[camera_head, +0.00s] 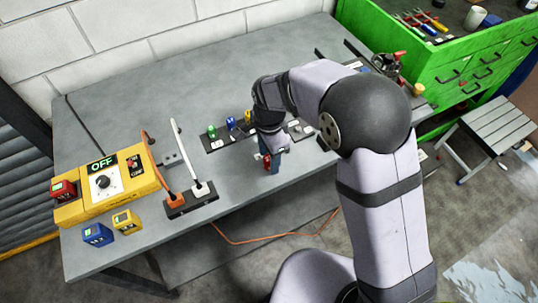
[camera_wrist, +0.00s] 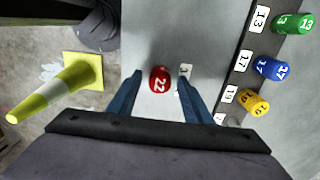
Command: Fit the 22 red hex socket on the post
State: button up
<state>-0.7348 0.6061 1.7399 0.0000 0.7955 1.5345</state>
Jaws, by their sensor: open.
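The red hex socket marked 22 (camera_wrist: 159,79) stands on the grey bench top, its numbered end facing the wrist camera. In the wrist view it lies between the tips of my open gripper (camera_wrist: 160,80), with a gap to each finger. In the head view my gripper (camera_head: 271,160) points down at the bench, and the red socket (camera_head: 267,162) shows beside its fingers. A dark rail (camera_wrist: 237,68) holds green 13, blue 17 and yellow 19 sockets beside their labels. Another label is cut by my gripper. I cannot make out the bare post; my arm hides part of the rail.
The green socket (camera_head: 212,131) and blue socket (camera_head: 231,123) stand on the rail behind my gripper. A yellow OFF box (camera_head: 110,188) and a lever block (camera_head: 191,203) stand to the left. Bench between lever block and gripper is clear. A cone (camera_wrist: 60,85) stands on the floor.

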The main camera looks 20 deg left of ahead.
jog(key=c, duration=1)
jog(key=shift+r+p, duration=0.75)
jog(key=shift+r, duration=0.05)
jog(key=shift+r+p, duration=1.5)
jog(key=shift+r, duration=0.25)
